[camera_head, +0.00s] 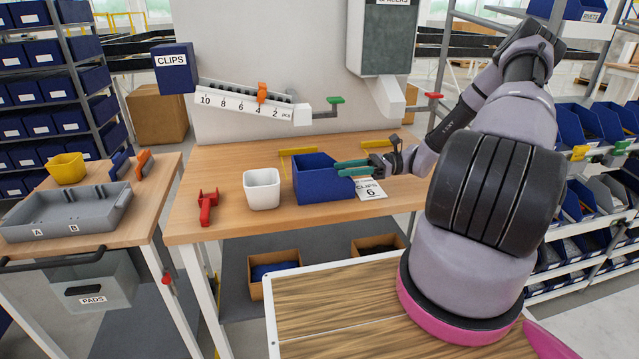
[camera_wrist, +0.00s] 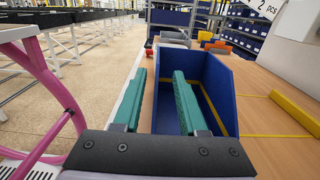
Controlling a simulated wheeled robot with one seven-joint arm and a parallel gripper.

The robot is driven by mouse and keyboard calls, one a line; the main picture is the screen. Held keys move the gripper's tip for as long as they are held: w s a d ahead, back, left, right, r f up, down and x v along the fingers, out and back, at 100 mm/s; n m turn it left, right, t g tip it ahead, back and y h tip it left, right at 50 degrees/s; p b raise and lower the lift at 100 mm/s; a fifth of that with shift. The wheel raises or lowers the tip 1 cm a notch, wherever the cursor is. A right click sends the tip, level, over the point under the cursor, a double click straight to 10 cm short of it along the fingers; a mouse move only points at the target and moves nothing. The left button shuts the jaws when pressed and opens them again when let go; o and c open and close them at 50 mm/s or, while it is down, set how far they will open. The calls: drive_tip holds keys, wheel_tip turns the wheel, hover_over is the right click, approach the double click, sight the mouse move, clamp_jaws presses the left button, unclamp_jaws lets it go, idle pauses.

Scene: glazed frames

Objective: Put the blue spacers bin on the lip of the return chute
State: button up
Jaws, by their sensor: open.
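A blue open-topped bin (camera_head: 312,186) stands upright on the wooden workbench, right of a white cup; no spacers label shows on it. My gripper (camera_head: 338,169), with teal fingers, is open at the bin's right side. In the wrist view my gripper (camera_wrist: 160,74) has one finger outside the blue bin (camera_wrist: 224,100) and the other over its opening, with a bin wall between them. Whether the fingers touch the wall cannot be told. A hopper labelled SPACERS (camera_head: 389,42) hangs on the panel with a pale spout (camera_head: 386,98). I cannot identify the return chute for sure.
A white cup (camera_head: 262,190) and red clamp-like tool (camera_head: 208,206) are left of the bin. A CLIPS 6 card (camera_head: 371,189) lies right of it. Yellow strips mark the bench. A side table (camera_head: 140,205) holds a grey tray (camera_head: 66,212) and yellow bin (camera_head: 67,168).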

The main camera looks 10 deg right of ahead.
sight(323, 177)
drive_tip(key=a, duration=0.5)
drive_tip(key=shift+s+a+f, duration=0.1)
drive_tip(key=shift+s+f, duration=0.1)
clamp_jaws()
idle(1.1)
